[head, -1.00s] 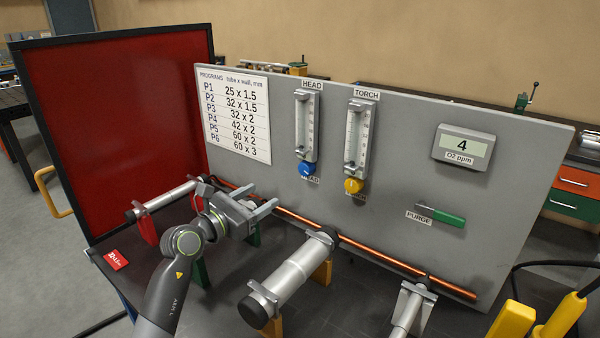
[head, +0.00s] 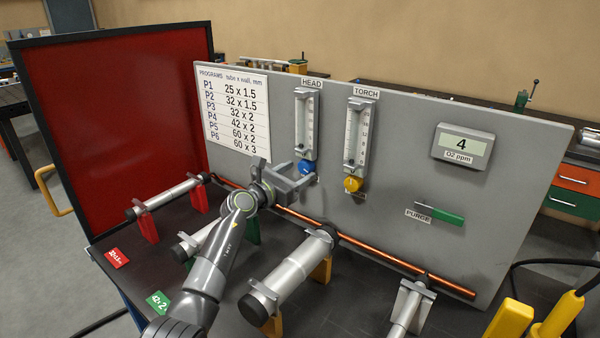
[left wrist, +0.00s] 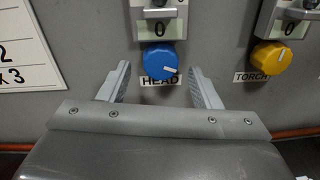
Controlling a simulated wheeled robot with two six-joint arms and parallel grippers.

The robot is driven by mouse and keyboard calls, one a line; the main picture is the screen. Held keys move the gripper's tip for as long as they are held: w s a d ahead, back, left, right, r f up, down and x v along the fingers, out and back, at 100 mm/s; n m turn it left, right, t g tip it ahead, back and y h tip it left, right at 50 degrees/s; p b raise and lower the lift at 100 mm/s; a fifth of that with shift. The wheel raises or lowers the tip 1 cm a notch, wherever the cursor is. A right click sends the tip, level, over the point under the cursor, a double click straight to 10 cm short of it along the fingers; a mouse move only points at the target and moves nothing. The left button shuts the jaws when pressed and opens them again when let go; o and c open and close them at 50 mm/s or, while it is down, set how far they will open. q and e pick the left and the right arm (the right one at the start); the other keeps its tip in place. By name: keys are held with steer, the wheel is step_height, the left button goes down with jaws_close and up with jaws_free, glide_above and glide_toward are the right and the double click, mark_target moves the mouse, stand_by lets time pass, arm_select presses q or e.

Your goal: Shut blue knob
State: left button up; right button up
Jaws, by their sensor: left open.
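The blue knob (head: 306,167) sits under the HEAD flowmeter (head: 306,125) on the grey panel. In the left wrist view the blue knob (left wrist: 160,61) has a white pointer mark toward the right and slightly down, above the HEAD label (left wrist: 160,82). My left gripper (head: 303,179) is open and empty, just in front of and slightly below the knob. In the left wrist view its fingers (left wrist: 158,85) stand on either side of the knob, apart from it. My right gripper is not in view.
A yellow knob (head: 353,184) sits under the TORCH flowmeter (head: 358,135) to the right. A copper pipe (head: 370,252) runs along the panel's foot. Several metal tubes on coloured stands, such as the front one (head: 290,275), occupy the bench below.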

arm_select(q)
steer(key=shift+x, duration=0.85)
steer(key=c, duration=1)
steer(key=shift+r+n+p, duration=0.1)
steer(key=shift+n+p, duration=1.05)
steer(key=shift+n, duration=0.45)
steer(key=shift+s+d+n+p, duration=0.1)
steer(key=shift+n+p, duration=1)
steer(key=shift+n, duration=0.8)
